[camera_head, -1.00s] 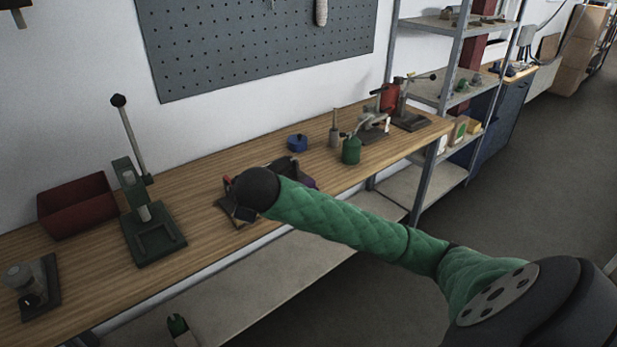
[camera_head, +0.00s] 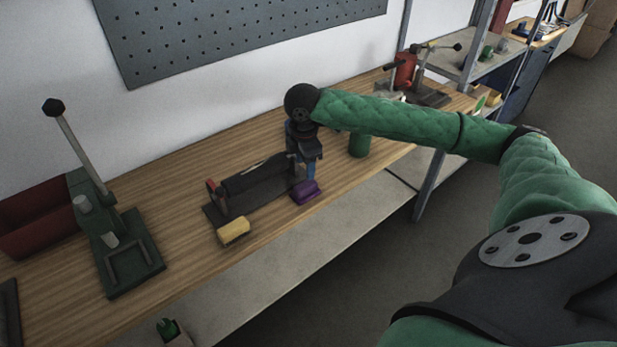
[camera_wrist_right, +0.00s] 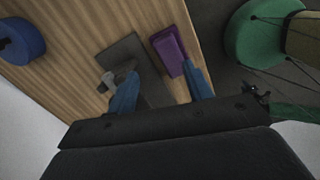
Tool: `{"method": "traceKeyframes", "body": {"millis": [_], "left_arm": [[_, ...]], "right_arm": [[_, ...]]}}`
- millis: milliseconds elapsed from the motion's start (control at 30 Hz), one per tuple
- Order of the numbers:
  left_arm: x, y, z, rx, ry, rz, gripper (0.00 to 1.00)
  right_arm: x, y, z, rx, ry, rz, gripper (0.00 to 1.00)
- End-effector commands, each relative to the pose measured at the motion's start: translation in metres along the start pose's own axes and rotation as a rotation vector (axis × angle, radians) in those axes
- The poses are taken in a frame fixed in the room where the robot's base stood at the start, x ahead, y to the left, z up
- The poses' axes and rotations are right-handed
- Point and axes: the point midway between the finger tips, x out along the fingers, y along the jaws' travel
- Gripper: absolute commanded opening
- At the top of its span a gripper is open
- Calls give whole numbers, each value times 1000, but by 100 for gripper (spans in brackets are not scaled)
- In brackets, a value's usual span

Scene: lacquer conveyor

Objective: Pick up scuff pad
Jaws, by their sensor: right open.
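A purple block-like pad (camera_head: 304,192), which I take for the scuff pad, lies at the bench's front edge, right of a dark fixture (camera_head: 250,190). My right gripper (camera_head: 309,172) is just above and behind it, pointing down, with blue fingers. In the right wrist view, the pad (camera_wrist_right: 168,52) shows beyond and between the open fingers (camera_wrist_right: 160,88), nearer the right one. Nothing is held. I cannot tell whether a finger touches the pad. My left gripper is not in view.
A yellow sponge-like block (camera_head: 234,231) sits at the fixture's front left corner. A green lever press (camera_head: 130,255) and red bin (camera_head: 35,225) stand left. A green can (camera_head: 359,145) stands right. A blue round item (camera_wrist_right: 20,40) shows in the wrist view.

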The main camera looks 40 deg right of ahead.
Motion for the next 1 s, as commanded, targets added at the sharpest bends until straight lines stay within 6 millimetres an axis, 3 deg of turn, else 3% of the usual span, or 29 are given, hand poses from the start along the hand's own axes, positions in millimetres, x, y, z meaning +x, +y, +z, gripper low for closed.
{"method": "traceKeyframes", "body": {"millis": [167, 467, 767, 1000], "left_arm": [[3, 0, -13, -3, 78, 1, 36], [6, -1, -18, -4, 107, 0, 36], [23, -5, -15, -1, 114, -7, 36], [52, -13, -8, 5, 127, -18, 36]], "right_arm": [[0, -13, -8, -154, 51, -73, 51], [6, -14, -8, -255, 54, -70, 51], [29, -15, -9, -254, 53, -69, 51], [50, -16, -8, -251, 52, -70, 51]]}}
